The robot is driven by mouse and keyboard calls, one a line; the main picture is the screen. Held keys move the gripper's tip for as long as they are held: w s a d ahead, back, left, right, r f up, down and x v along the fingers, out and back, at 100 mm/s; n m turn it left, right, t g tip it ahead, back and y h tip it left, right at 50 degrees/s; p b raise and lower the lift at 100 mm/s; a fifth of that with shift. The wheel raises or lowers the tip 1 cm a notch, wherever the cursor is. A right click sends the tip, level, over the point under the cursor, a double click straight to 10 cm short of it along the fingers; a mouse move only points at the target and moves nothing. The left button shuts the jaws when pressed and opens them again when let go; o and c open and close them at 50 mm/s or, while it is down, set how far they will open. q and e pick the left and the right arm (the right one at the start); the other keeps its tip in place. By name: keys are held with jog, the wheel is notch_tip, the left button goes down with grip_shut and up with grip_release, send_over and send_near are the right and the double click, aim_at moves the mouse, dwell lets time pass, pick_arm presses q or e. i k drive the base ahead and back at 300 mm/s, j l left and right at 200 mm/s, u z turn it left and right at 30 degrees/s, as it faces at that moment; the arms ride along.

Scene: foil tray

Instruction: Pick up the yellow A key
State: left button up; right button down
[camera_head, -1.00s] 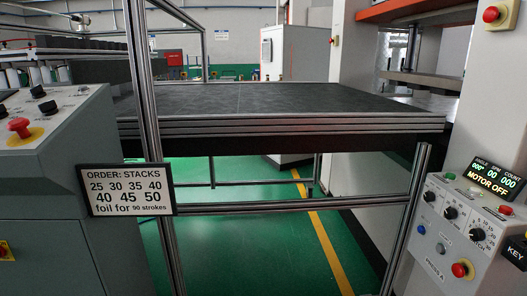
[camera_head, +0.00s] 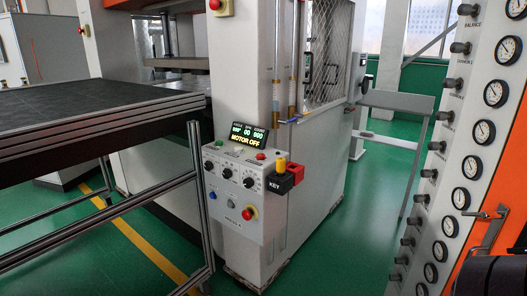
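A small yellow upright piece (camera_head: 281,164), which looks like the yellow A key, stands at the black box marked KEY (camera_head: 278,184). A red piece (camera_head: 296,173) sits beside it on the right. Any letter on the yellow piece is too small to read. Neither of my grippers is in view.
A dark-topped table (camera_head: 85,112) stands at left, close to the panel. A white column with several gauges (camera_head: 483,132) stands at right, with an orange panel beside it. Green floor (camera_head: 335,255) is open between the panel and the gauges.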

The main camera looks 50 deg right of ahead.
aim_at(281, 162)
jog(key=z, duration=1.55)
